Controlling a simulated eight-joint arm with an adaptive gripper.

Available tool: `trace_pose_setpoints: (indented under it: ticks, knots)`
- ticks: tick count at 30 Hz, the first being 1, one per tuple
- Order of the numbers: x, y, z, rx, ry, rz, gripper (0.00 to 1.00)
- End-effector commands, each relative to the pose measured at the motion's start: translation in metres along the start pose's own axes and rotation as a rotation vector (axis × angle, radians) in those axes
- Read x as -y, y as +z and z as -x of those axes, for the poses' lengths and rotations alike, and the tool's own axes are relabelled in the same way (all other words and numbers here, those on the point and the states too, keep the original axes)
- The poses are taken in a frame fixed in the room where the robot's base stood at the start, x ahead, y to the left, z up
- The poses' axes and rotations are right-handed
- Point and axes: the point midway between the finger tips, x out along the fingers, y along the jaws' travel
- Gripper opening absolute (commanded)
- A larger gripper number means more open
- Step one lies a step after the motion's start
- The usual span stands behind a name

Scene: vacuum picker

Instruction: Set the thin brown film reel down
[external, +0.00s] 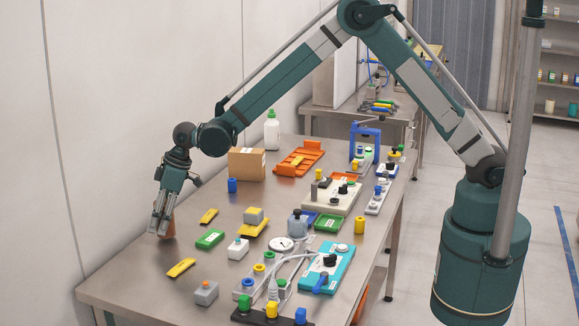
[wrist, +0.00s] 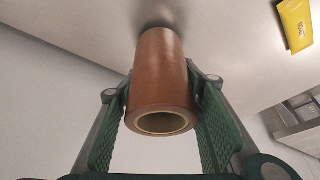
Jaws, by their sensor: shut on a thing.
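The brown film reel (wrist: 162,75) shows in the wrist view as a brown cylinder with a hollow, pale-rimmed end towards the camera. My gripper (wrist: 162,112) is shut on it, with a green ribbed finger pad on each side. In the external view my gripper (external: 162,226) points down over the left part of the table, and the reel (external: 169,229) shows partly behind the fingers. The reel's lower end is at or very near the table top; I cannot tell whether it touches. A dark shadow lies at its far end in the wrist view.
The metal table (external: 135,285) is bare around the reel. A yellow piece (external: 181,267), a green box (external: 210,239) and a yellow block (external: 209,216) lie to the right. A cardboard box (external: 247,164) and blue cylinder (external: 232,185) stand farther back. A wall is at left.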

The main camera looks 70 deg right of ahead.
Motion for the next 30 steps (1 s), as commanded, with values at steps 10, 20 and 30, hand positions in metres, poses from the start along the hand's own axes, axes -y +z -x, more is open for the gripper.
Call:
trace_pose_setpoints:
  ticks: [10,20,30]
  knots:
    - [-0.0002,0.0044,-0.0101,0.0,0.0,0.0,0.22]
    - [-0.0003,0.0057,-0.0132,0.0,0.0,0.0,0.44]
    - [-0.0003,0.0056,-0.0129,0.0,0.0,0.0,0.51]
